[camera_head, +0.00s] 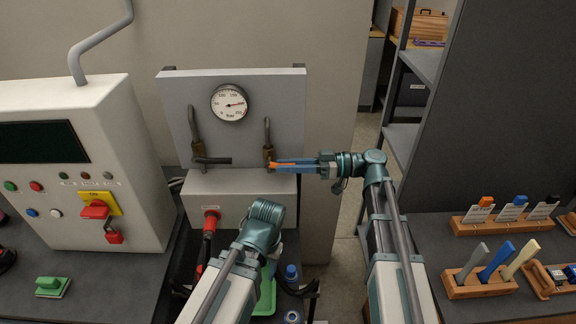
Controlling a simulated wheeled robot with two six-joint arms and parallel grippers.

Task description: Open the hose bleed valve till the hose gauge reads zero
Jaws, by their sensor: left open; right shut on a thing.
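The round white gauge (229,103) is on the upright grey panel (280,95). Its needle points right, well above zero; the exact figure is too small to read.
A white control console (130,170) with buttons and a red-yellow switch (97,209) stands left. A red-capped hose fitting (211,220) is under the panel. Wooden holders (480,290) with coloured tools stand on the right bench. Open floor shows behind my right arm.

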